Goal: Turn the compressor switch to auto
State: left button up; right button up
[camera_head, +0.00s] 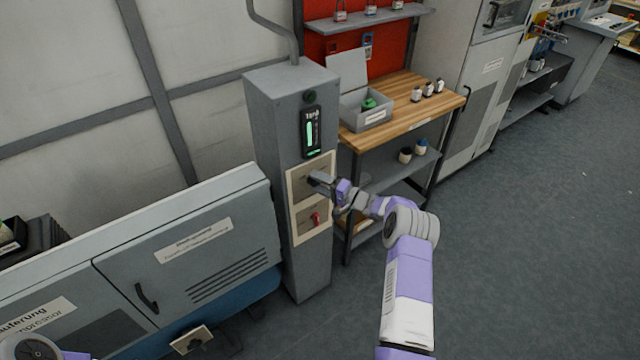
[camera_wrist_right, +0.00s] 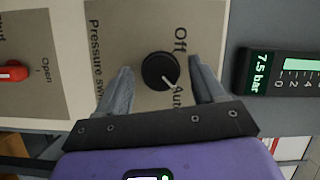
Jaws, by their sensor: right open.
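The compressor switch is a round black knob (camera_wrist_right: 158,70) on a beige plate, seen sideways in the right wrist view. The labels "Off" and a partly hidden "Au…" stand beside it. The knob's white mark points toward the "Au…" label. My right gripper (camera_wrist_right: 160,66) is open, with one finger on each side of the knob and gaps showing between fingers and knob. In the head view my right gripper (camera_head: 318,181) is at the upper plate on the grey column (camera_head: 275,150) and hides the knob. My left gripper is not seen.
A display (camera_wrist_right: 285,77) reading 7.5 bar is above the switch on the column; it also shows in the head view (camera_head: 311,131). A red lever (camera_head: 316,219) is on the lower plate. A wooden bench (camera_head: 440,98) stands right of the column, a grey cabinet (camera_head: 190,265) left.

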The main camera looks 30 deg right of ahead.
jog(key=v, duration=0.7)
jog(key=shift+s+p, duration=0.3)
jog(key=shift+p, duration=0.15)
jog(key=w+a+f+h, duration=0.25)
jog(key=a+f, duration=0.35)
jog(key=a, duration=0.3)
jog(key=s+a+f+n+g+h, duration=0.2)
jog(key=s+a+f+g, duration=0.4)
jog(key=s+a+f, duration=0.45)
jog(key=s+a+n+g, duration=0.2)
jog(key=s+a+g, duration=0.1)
jog(key=s, duration=0.5)
jog(key=s+a+f+n+g, duration=0.1)
jog(key=s+a+n+g, duration=0.1)
jog(key=s+a, duration=0.4)
jog(key=s+a+f+n+g, duration=0.1)
jog(key=s+a+g, duration=0.3)
jog(key=s, duration=0.6)
jog(key=shift+a+f+n+y, duration=0.2)
jog(key=shift+a+n+y, duration=0.2)
jog(key=shift+a, duration=0.35)
